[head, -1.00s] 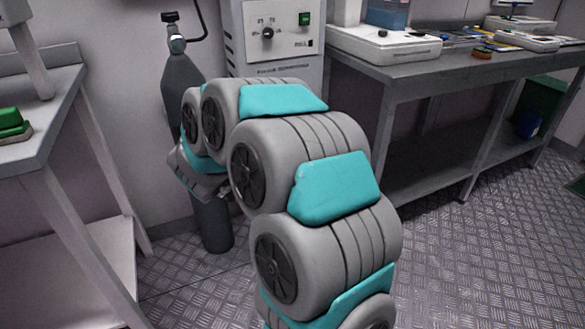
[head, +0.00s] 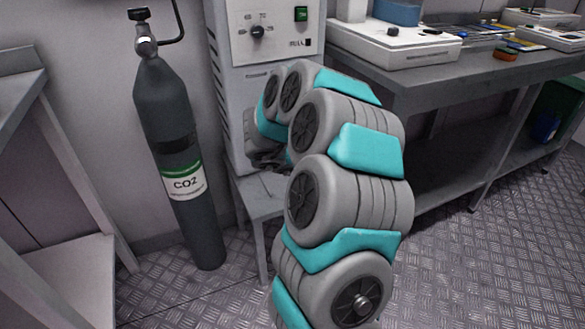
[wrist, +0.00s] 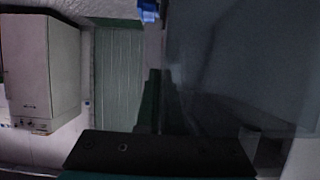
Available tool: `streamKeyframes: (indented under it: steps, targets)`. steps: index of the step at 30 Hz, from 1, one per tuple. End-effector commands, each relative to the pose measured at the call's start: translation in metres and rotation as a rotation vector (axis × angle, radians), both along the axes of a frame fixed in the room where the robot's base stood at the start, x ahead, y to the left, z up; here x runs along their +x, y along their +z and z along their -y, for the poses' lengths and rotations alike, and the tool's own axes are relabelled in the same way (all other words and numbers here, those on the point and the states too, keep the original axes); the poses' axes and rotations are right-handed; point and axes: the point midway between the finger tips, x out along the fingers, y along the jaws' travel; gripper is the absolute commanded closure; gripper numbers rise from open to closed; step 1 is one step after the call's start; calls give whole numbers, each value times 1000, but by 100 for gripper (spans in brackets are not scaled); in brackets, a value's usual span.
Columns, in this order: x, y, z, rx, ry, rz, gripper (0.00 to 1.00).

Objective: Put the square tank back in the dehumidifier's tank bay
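The dehumidifier (head: 232,95) is the pale upright cabinet with a dial and a green switch at the top centre of the head view. My arm covers much of its front, and I cannot make out the tank bay. My gripper (head: 266,158) is beside the cabinet's lower front, mostly hidden behind my arm. In the wrist view a dark gripper part crosses the bottom. A large blue-grey, see-through surface fills the right side there, very close; it may be the square tank, but I cannot be sure. Whether the fingers hold it is unclear.
A dark CO2 cylinder (head: 172,150) stands just left of the dehumidifier. A grey stand (head: 256,200) is under the cabinet. Benches stand at the left (head: 22,100) and right (head: 440,80), the right one carrying white devices. The wrist view shows a white cabinet (wrist: 45,65) turned sideways.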

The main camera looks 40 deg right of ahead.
Motion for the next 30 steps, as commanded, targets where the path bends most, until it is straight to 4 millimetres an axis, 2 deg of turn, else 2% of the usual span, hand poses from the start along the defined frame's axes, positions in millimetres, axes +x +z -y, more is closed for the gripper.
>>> streamKeyframes:
  steps: [18,23,30]
  targets:
    - [114,-12,-73,-2,6,2,100]
    - [131,-14,-83,-2,3,2,100]
    - [134,-26,-85,-2,3,1,100]
